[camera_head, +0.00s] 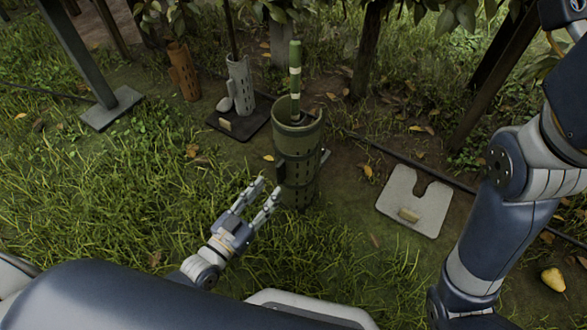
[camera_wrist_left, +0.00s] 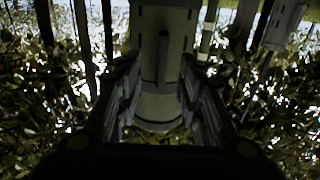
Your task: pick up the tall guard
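The tall guard (camera_head: 297,155) is an upright olive-green perforated cylinder with a dark handle (camera_head: 280,171) on its near left side. It stands on the ground in the middle of the head view. My left gripper (camera_head: 269,186) is open and empty, its fingers pointing at the handle from the near left. In the left wrist view the guard (camera_wrist_left: 160,100) shows between the two spread fingers, with the handle (camera_wrist_left: 163,60) facing the camera; contact is not visible. My right arm shows at the right of the head view, but its gripper is out of frame.
A green-and-white banded stake (camera_head: 295,72) rises at the guard's top. A grey guard (camera_head: 241,82) on a dark mat (camera_head: 222,133) and a brown guard (camera_head: 185,70) stand behind left. A notched pale plate (camera_head: 399,190) lies right; a pear (camera_head: 553,279) lies far right. Grass is open at left.

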